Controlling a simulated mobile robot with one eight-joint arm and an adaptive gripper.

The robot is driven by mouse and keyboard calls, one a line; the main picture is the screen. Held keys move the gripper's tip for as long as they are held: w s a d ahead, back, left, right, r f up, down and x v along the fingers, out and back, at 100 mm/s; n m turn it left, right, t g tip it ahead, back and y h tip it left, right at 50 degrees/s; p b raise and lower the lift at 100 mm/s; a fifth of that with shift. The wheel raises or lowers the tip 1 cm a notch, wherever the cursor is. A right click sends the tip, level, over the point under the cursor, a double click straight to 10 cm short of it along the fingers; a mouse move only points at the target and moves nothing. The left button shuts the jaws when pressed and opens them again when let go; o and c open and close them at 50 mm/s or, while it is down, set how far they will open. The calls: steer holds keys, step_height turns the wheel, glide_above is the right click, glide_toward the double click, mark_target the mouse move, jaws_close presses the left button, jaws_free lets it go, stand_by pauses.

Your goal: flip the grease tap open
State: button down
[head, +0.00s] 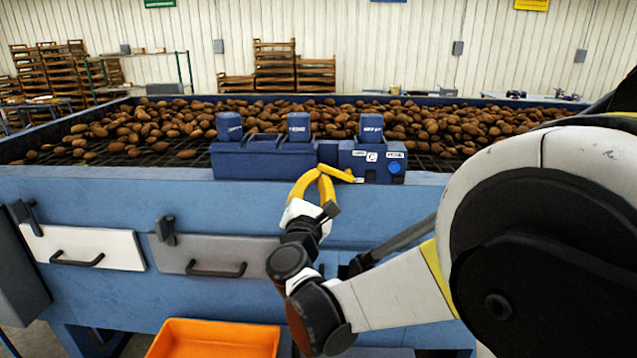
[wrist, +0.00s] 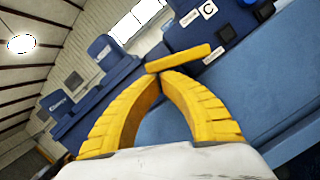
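A short yellow bar, apparently the grease tap's lever (head: 338,173), sits low on the front of the blue control box (head: 262,162). It lies nearly level, sloping slightly down to the right. In the wrist view the yellow lever (wrist: 178,58) lies just beyond my fingertips, below a white label with a C. My gripper (head: 320,168) has yellow fingers whose tips meet at the lever's left end. In the wrist view the gripper (wrist: 164,76) is shut with nothing visible between the tips. I cannot tell whether the tips touch the lever. The tap's body is not clearly visible.
Three blue blocks with labels stand on the box, including one at its right (head: 371,127). A round blue button (head: 396,168) is right of the lever. Potatoes (head: 160,125) fill the grader bed behind. Handled drawers (head: 85,246) and an orange bin (head: 215,340) are lower left.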

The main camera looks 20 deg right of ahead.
steer(key=s+d+r+m+g+h+p, duration=0.1)
steer(key=d+r+m+g+p, duration=0.2)
steer(key=m, duration=0.9)
steer(key=shift+d+r+m+p, duration=0.3)
steer(key=shift+r, duration=1.25)
steer(key=shift+s, duration=0.1)
